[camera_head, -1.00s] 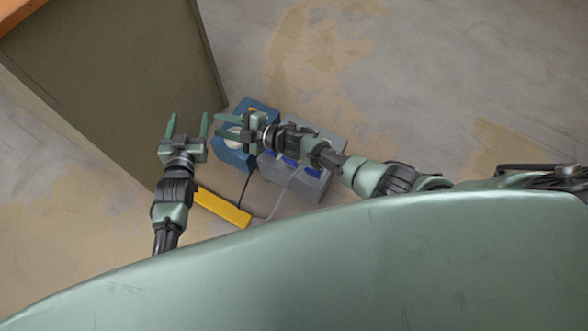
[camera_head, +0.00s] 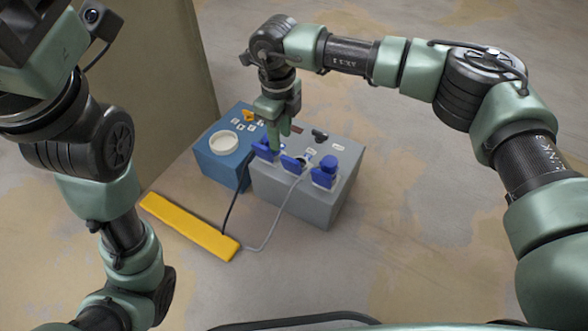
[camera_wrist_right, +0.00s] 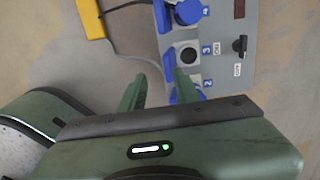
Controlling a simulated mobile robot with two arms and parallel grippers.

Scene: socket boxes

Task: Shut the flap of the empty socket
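The grey socket box (camera_head: 318,205) carries a row of three blue sockets. The middle socket (camera_wrist_right: 188,55) shows a dark open hole, and its blue flap (camera_head: 289,164) stands raised on its near side. The right socket (camera_head: 325,172) has a blue body on it, which also shows at the top of the right wrist view (camera_wrist_right: 186,12). The left socket (camera_head: 264,151) is partly covered by my right gripper (camera_head: 285,135). This gripper points down just above the box. In the right wrist view its fingers (camera_wrist_right: 158,90) are apart with nothing between them. My left gripper's fingers are out of frame.
A blue box (camera_head: 222,165) with a round white part adjoins the grey box. A yellow bar (camera_head: 188,225) lies on the floor in front, with a dark and a grey cable beside it. A cabinet (camera_head: 150,90) stands behind at left. Floor on the right is clear.

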